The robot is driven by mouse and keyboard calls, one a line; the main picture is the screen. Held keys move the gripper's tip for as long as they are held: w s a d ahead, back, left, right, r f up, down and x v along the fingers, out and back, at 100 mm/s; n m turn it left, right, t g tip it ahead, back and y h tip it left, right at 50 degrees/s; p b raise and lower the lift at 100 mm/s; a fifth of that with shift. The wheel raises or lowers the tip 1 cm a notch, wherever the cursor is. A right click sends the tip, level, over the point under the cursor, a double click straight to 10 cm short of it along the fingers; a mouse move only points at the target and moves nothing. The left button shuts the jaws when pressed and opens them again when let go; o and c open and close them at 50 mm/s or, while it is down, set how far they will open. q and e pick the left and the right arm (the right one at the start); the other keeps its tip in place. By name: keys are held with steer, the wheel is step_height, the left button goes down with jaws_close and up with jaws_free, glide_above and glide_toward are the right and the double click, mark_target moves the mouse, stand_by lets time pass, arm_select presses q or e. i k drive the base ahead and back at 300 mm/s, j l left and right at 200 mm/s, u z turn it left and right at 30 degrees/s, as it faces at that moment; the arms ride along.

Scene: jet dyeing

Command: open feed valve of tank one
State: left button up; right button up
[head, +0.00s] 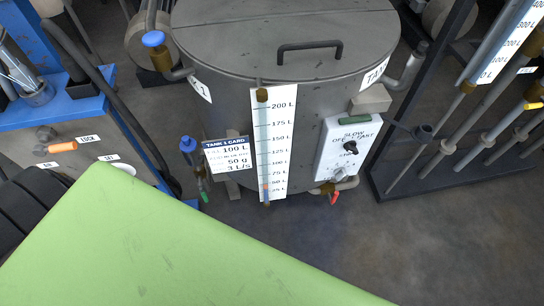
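A grey tank (225,95) with a lidded top stands at upper centre; its card (228,155) reads "TANK 1 CARD". A blue-capped brass valve (161,57) sits on a pipe at its upper left. A second blue-topped valve (188,148) is at its lower left, beside the card. A small red-handled valve (334,198) is at its lower right. No label shows which one is the feed valve. A level scale (278,140) runs down the tank's front. Neither of my grippers is in view.
A control panel (346,148) with a SLOW/OFF/FAST knob is on the tank's right front. A pipe rack (440,165) stands right. A green flat surface (150,250) fills the lower left; floor (440,250) is clear lower right.

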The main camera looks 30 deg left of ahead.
mark_target(199, 185)
steer(key=u, duration=1.7)
